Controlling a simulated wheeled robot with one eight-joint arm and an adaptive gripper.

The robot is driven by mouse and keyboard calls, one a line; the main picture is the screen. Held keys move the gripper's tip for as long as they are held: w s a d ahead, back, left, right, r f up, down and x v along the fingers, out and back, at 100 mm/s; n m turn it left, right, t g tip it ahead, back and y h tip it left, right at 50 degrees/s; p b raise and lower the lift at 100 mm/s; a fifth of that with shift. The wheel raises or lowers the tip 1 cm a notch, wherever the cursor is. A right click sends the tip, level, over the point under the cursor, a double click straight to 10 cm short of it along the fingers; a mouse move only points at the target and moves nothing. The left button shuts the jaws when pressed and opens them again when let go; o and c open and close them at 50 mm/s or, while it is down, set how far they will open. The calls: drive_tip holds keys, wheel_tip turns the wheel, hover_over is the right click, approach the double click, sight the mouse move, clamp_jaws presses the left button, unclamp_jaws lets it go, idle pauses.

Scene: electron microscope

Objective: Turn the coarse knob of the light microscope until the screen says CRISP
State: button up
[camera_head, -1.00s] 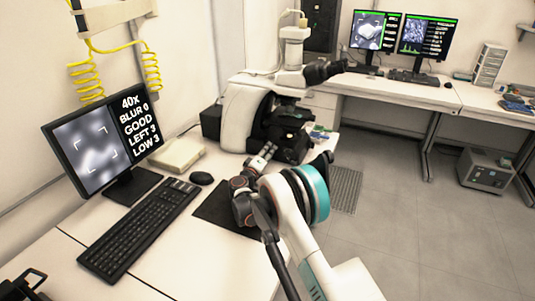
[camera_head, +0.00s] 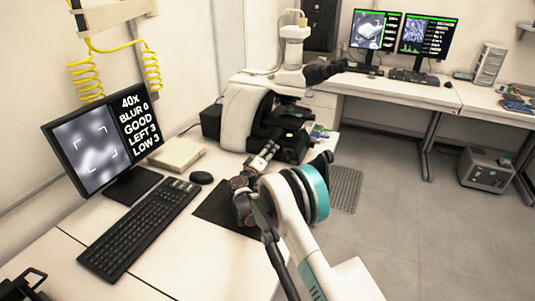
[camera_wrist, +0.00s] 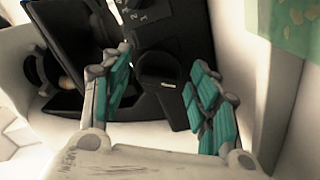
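The light microscope (camera_head: 250,115) is white and black and stands at the back of the near bench. My gripper (camera_head: 270,149) reaches its black lower body from the front. In the wrist view my gripper (camera_wrist: 160,68) is open, with teal-padded fingers apart on either side of a dark round knob (camera_wrist: 158,70) with a tapered pointer. I cannot tell whether a pad touches it. Another round knob (camera_wrist: 44,74) with a brassy part is at the left, outside the fingers. The screen (camera_head: 102,140) reads 40x, BLUR 0, GOOD, LEFT 3, LOW 3, beside a blurred grey picture.
A black keyboard (camera_head: 137,228), a mouse (camera_head: 201,177) and a pale box (camera_head: 177,154) lie on the near bench left of my arm. A dark mat (camera_head: 217,211) lies under my wrist. The floor on the right is mostly clear.

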drive_tip(key=v, duration=1.2)
idle(1.5)
